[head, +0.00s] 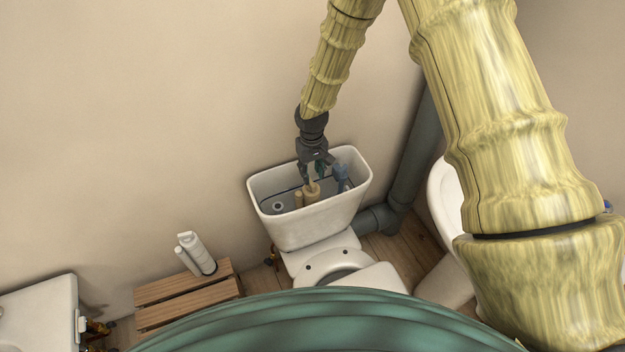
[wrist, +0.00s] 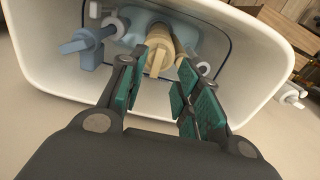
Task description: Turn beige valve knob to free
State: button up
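The beige valve knob (wrist: 158,55) sits inside the open white toilet tank (head: 306,226), with a flat tab facing my gripper in the wrist view. It also shows in the head view (head: 311,192), just below the fingers. My gripper (wrist: 155,92) is open, its green-padded fingers apart on either side of the space in front of the knob. The knob's tab lies between the two finger lines in the wrist view, and nothing is seen held. I cannot tell whether any finger touches the knob.
A blue valve (wrist: 88,42) stands beside the knob in the tank, and a second beige pipe (head: 298,199) stands close by. The tank rim (wrist: 262,32) surrounds the fingers. A grey pipe (head: 407,165) runs right of the tank. A wooden crate (head: 188,290) with white bottles is at left.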

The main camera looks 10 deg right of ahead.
aim_at(312, 183)
jog(key=f, duration=0.1)
jog(key=w+f, duration=0.1)
jog(key=f, duration=0.1)
jog(key=shift+f, duration=0.15)
jog(key=shift+s+f+p, duration=0.4)
jog(key=shift+f+p, duration=0.15)
jog(key=shift+f, duration=0.2)
jog(key=shift+w+f, duration=0.25)
jog(key=shift+f, duration=0.5)
jog(key=shift+s+r, duration=0.15)
grip_shut()
